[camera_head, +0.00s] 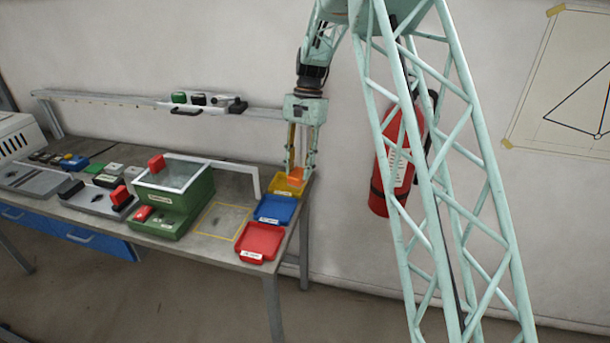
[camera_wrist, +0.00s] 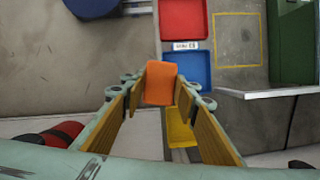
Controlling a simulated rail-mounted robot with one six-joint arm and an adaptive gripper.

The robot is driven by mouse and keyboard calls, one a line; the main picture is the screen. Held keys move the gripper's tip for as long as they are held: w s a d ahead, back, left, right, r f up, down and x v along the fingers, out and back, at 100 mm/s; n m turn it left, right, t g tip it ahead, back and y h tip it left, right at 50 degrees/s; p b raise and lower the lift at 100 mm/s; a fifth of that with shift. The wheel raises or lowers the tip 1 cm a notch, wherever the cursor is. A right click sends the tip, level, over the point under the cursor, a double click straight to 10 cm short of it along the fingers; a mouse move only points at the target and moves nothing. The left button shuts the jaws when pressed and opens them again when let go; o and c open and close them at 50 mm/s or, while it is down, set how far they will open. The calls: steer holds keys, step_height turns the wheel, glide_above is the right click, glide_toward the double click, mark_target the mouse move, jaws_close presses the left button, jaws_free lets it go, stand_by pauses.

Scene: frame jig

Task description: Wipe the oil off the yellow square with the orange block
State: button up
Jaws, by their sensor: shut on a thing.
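The orange block (camera_head: 296,175) is held between the fingertips of my gripper (camera_head: 299,168), over or close to the yellow tray (camera_head: 285,188) at the table's right end. In the wrist view the orange block (camera_wrist: 160,83) shows between the shut fingers, with part of the yellow tray (camera_wrist: 180,132) behind it. I cannot tell how high the block is above the tray. The yellow square (camera_head: 222,218) is an outline on the grey tabletop, left of the trays, with dark smudges inside. It also shows in the wrist view (camera_wrist: 236,65), apart from the block.
A blue tray (camera_head: 275,210) and a red tray (camera_head: 259,242) stand beside the square. A green box machine (camera_head: 175,200) stands left of it. A white bar frame (camera_head: 235,167) rises behind the square. A fire extinguisher (camera_head: 398,160) is by the wall on the right.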

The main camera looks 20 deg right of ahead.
mark_target(294, 178)
steer(key=r+n, duration=0.1)
steer(key=s+a+r+n, duration=0.1)
steer(key=s+r+n+h, duration=0.1)
steer(key=shift+a+r+n, duration=0.15)
steer(key=shift+a+n, duration=0.25)
steer(key=shift+s+a+r+n+g+b, duration=0.15)
steer(key=shift+s+r+n+b, duration=0.05)
steer(key=shift+r+n, duration=0.2)
steer(key=shift+s+a+r+n+g+b, duration=0.1)
steer(key=shift+s+r+n+g+b, duration=0.1)
steer(key=shift+r+n, duration=0.2)
steer(key=shift+a, duration=0.15)
